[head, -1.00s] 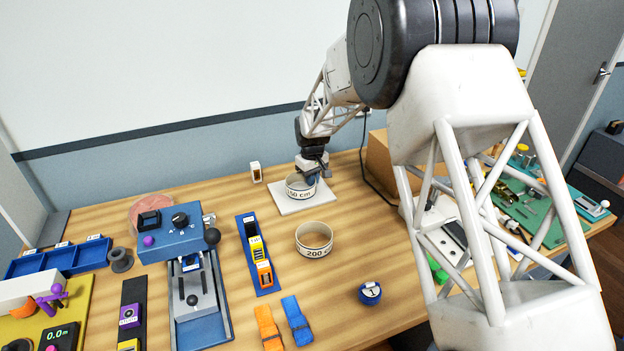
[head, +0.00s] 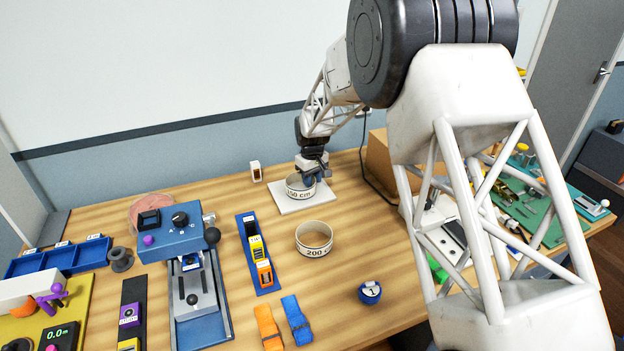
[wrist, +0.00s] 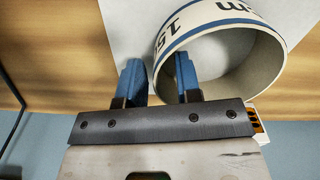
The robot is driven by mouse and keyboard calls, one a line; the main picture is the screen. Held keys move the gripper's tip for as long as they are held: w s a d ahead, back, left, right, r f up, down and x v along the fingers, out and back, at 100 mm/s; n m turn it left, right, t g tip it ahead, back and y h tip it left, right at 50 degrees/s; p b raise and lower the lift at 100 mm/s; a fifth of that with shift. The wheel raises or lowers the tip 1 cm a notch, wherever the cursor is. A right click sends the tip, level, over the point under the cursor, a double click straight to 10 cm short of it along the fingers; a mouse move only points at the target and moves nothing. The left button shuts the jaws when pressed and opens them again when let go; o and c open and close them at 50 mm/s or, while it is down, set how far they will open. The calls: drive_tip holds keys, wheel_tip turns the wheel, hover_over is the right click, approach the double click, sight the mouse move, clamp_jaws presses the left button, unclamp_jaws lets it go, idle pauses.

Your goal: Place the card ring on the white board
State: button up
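The card ring (head: 301,187), a white band marked "150 cm", stands on the white board (head: 322,198) at the back of the table. In the wrist view the ring (wrist: 235,72) stands on the white board (wrist: 120,25) with its printed side away from me. My gripper (head: 311,180) is at the ring's back right rim. In the wrist view my gripper (wrist: 160,75) has its blue fingers apart, one outside the ring and one inside its opening. The ring's wall lies between them with gaps showing, so it does not look clamped.
A second ring marked "200" (head: 314,240) stands in front on bare wood. A blue tray of coloured pieces (head: 247,228) and a blue round object (head: 370,293) are nearer.

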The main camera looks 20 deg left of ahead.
wheel_tip(320, 180, up, 12)
idle(0.7)
drive_tip(key=shift+r, duration=0.1)
idle(0.7)
drive_tip(key=s+d+r+m, duration=0.2)
drive_tip(key=s+d+r, duration=0.25)
drive_tip(key=d, duration=0.65)
drive_tip(key=s+d+r+m+t, duration=0.15)
drive_tip(key=s+d+r, duration=0.35)
drive_tip(key=d, duration=0.6)
drive_tip(key=s+d+r+m, duration=0.2)
drive_tip(key=s+d+r, duration=0.3)
drive_tip(key=d, duration=0.6)
drive_tip(key=s+d+r+m, duration=0.3)
drive_tip(key=s+d, duration=1)
drive_tip(key=s+d+f+m, duration=0.2)
drive_tip(key=s+d, duration=0.2)
drive_tip(key=s, duration=0.4)
drive_tip(key=s+d+f+m+t, duration=0.1)
drive_tip(key=s+d+f, duration=0.2)
drive_tip(key=s, duration=0.6)
drive_tip(key=shift+d+m, duration=0.35)
drive_tip(key=shift+d, duration=0.5)
